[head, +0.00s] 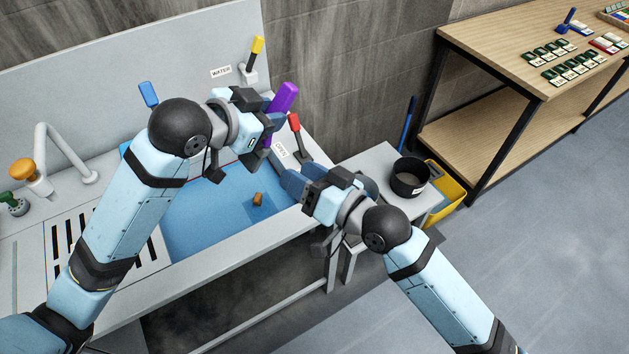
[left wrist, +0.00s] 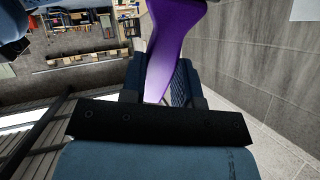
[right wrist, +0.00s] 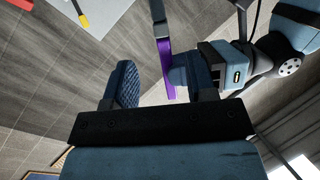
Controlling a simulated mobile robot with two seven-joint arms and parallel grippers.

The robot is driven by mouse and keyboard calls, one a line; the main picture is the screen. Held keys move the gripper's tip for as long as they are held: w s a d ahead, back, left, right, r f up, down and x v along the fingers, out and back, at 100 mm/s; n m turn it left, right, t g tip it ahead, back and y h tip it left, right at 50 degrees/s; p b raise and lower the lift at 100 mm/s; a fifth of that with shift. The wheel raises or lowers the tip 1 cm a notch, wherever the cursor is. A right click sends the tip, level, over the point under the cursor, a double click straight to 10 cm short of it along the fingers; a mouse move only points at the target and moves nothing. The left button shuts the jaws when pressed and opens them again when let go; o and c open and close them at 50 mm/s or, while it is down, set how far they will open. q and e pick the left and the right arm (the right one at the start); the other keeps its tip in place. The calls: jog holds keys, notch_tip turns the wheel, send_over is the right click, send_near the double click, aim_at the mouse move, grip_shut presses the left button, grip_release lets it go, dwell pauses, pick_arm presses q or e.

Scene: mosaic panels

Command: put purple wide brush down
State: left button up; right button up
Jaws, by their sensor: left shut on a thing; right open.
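The purple wide brush (head: 284,97) is held by my left gripper (head: 268,125) above the back right part of the sink. In the left wrist view the brush's purple body (left wrist: 172,45) runs up from between the blue fingers. In the right wrist view its purple edge (right wrist: 166,70) shows beside my left gripper. My right gripper (head: 290,180) is open over the sink's right rim, close below the left one. In the right wrist view its fingers (right wrist: 160,85) stand apart, with the purple edge near the right finger; I cannot tell whether they touch.
The blue-floored sink (head: 200,222) holds a small brown piece (head: 257,199). A red-handled lever (head: 295,123) and a yellow-handled lever (head: 257,46) stand at its edges. A black pot (head: 409,177) and yellow bin (head: 447,188) are at right. A wooden shelf table (head: 500,45) stands beyond.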

aim_at(267, 154)
jog(key=x, duration=0.9)
jog(key=shift+w+a, duration=0.15)
jog(key=shift+w, duration=0.05)
grip_shut()
pick_arm(q)
jog(key=o, duration=1)
jog(key=shift+a, duration=0.1)
